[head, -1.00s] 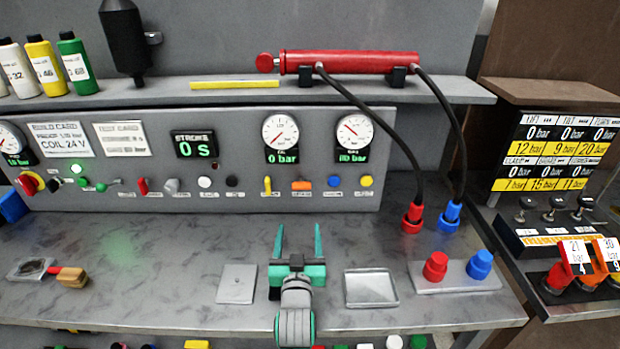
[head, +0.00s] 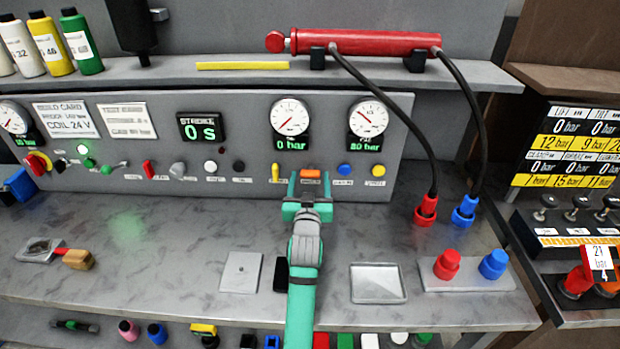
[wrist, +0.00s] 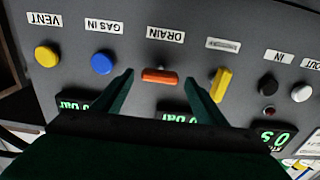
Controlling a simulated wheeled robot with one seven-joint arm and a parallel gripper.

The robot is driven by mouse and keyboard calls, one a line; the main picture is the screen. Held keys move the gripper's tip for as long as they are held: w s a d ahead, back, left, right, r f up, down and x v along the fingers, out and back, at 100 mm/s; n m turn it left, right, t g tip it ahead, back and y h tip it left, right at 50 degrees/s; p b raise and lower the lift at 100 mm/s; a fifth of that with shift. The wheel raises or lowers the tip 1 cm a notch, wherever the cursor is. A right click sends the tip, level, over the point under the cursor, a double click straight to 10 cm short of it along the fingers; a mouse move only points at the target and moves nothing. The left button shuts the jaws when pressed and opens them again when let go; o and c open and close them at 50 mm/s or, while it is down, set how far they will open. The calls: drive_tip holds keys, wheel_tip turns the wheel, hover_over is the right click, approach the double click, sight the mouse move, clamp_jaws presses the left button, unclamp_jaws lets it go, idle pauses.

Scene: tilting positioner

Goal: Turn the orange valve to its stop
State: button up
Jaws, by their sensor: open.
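The orange valve (head: 310,174) is a short bar handle on the grey panel, under the gauge that reads 0 bar. In the wrist view the orange valve (wrist: 161,76) lies crosswise beside an upside-down DRAIN label. My gripper (head: 311,184) is open in front of the panel, its fingers pointing at the valve. In the wrist view one finger of my gripper (wrist: 160,84) is on each side of the valve, with gaps between; no contact shows. How far the fingertips are from the panel is hard to tell.
A yellow handle (wrist: 221,84) sits close to one finger; a blue knob (wrist: 102,62) is beyond the other. Two gauges (head: 290,117) are above. A red cylinder (head: 365,42) with hoses rests on the shelf. Red and blue caps (head: 447,264) stand on the bench.

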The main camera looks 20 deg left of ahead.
drive_tip(key=shift+w+a, duration=0.15)
drive_tip(key=shift+w, duration=0.45)
